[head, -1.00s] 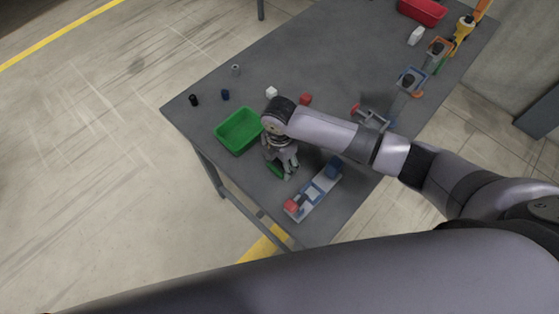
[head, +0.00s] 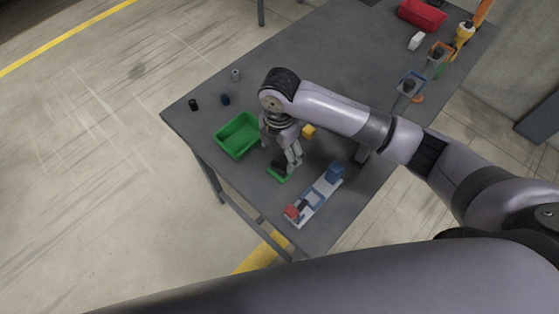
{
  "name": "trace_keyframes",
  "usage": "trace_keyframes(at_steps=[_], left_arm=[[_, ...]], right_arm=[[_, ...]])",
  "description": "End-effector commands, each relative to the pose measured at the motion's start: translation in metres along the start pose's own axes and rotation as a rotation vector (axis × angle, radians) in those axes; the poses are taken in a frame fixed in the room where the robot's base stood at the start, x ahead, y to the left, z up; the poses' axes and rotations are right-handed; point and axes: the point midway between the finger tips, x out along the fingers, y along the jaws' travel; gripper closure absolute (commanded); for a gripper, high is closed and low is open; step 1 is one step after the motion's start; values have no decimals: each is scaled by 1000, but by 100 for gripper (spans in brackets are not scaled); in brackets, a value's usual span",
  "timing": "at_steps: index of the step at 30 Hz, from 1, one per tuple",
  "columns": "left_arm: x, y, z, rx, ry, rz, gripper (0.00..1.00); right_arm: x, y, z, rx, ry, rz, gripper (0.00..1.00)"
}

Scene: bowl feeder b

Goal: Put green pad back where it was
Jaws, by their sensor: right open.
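The green pad (head: 277,176) lies on the grey table, in front of the green bin and left of the white strip fixture. My right gripper (head: 287,170) points down just above the pad's back right edge, with its fingers apart. A dark part between the fingers covers some of the pad; I cannot tell whether the gripper touches it. No object shows clearly held in it. My left gripper is not in view.
The green bin (head: 238,133) stands left of my right gripper. The white strip (head: 314,197) with red and blue blocks lies to its right. Small dark cylinders (head: 194,104) and a red bin (head: 422,14) stand farther off.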

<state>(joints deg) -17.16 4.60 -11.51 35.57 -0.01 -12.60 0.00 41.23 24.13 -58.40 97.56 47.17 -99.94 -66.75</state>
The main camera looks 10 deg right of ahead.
Motion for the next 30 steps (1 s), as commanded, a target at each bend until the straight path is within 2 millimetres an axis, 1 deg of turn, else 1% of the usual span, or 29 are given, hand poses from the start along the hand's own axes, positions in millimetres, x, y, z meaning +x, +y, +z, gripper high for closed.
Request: trace_keyframes(at_steps=[1,3,6,9,30], left_arm=[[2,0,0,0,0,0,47],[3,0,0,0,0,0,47],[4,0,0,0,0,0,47],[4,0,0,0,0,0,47],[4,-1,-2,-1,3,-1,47]], right_arm=[[-9,1,0,0,-1,4,26],[-18,1,0,1,0,3,26],[-28,0,0,0,0,1,26],[-32,0,0,1,0,-1,26],[-32,0,0,1,1,-1,26]])
